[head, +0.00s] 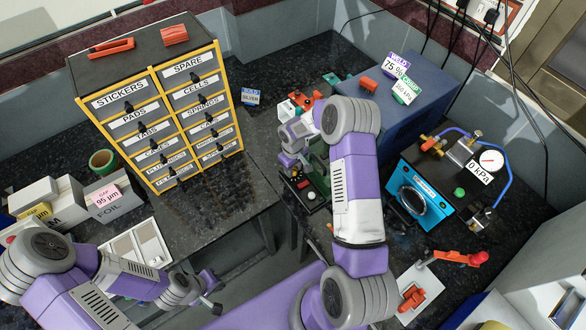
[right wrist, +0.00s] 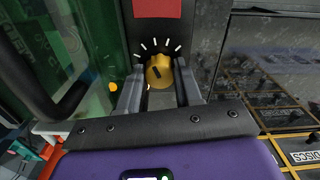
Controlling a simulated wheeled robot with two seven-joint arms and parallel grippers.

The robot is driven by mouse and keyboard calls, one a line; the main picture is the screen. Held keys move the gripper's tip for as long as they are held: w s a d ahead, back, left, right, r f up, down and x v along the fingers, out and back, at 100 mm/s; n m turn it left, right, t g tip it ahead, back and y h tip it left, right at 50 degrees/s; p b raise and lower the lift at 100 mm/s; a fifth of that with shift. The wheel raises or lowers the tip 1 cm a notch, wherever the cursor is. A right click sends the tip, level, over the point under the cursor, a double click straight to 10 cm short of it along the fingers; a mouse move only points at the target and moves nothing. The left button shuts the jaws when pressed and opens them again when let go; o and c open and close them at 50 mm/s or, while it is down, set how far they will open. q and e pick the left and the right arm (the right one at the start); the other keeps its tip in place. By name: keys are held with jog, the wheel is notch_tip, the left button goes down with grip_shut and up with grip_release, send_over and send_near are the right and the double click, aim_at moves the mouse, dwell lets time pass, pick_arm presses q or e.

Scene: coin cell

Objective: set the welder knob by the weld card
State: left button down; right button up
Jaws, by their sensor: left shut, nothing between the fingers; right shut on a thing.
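The weld card (head: 396,66), white with a purple top, reads 75% and stands on the blue box's edge. The welder (head: 316,184) is a dark green machine, mostly hidden behind my right arm in the head view. Its yellow knob (right wrist: 159,70) shows in the right wrist view, with white tick marks in an arc above it. A dark pointer line on the knob tilts up and left. My right gripper (right wrist: 160,88) is shut on the knob, one finger on each side. My left gripper (head: 213,295) is shut and empty at the lower left, far from the welder.
A blue box (head: 345,88) carries a green-topped crimp card (head: 405,91) reading 350 kPa. A blue crimper (head: 420,195) with a gauge stands to the right. A drawer cabinet (head: 150,105) and a foil box (head: 105,203) stand left. A green panel (right wrist: 85,55) is close left of my right gripper.

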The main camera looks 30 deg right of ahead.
dwell(0.4)
jog(key=o, duration=0.8)
jog(key=shift+c, duration=0.2)
jog(key=shift+r, duration=0.1)
notch_tip(320, 180, up, 8)
jog(key=shift+f, duration=0.25)
